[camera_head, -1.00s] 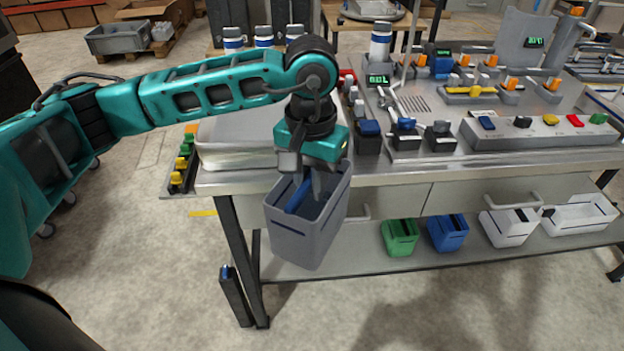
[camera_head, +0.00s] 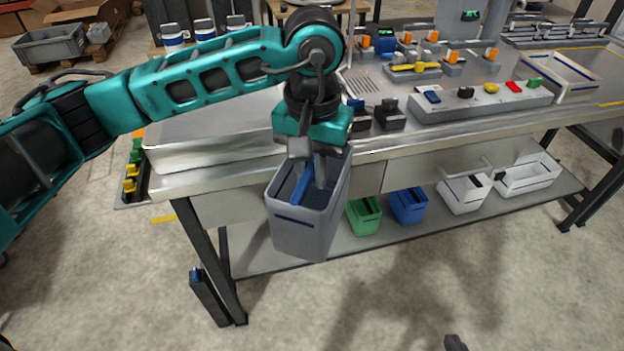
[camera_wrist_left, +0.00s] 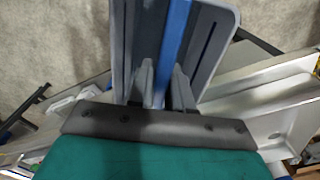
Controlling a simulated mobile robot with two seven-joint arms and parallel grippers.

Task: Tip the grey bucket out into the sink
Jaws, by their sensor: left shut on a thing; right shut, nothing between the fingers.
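The grey bucket (camera_head: 303,225) hangs upright, slightly tilted, in front of the workbench's left front edge. A blue bar (camera_head: 300,188) crosses its open top. My left gripper (camera_head: 313,172) points down into the bucket's mouth and is shut on the blue bar. The left wrist view shows the blue bar (camera_wrist_left: 174,40) between the fingers and the grey bucket walls (camera_wrist_left: 212,48) around it. The bucket's contents cannot be made out. A low silvery metal block (camera_head: 205,135) lies at the bench's left end, partly behind my arm; I cannot tell whether it is the sink. My right gripper (camera_head: 455,343) shows only as a dark tip at the bottom edge.
Green (camera_head: 364,215), blue (camera_head: 408,205) and white bins (camera_head: 465,192) stand on the lower shelf, right of the bucket. A button panel (camera_head: 480,102) and dispensers occupy the bench top. A dark upright box (camera_head: 209,298) stands by the left bench leg. The front floor is clear.

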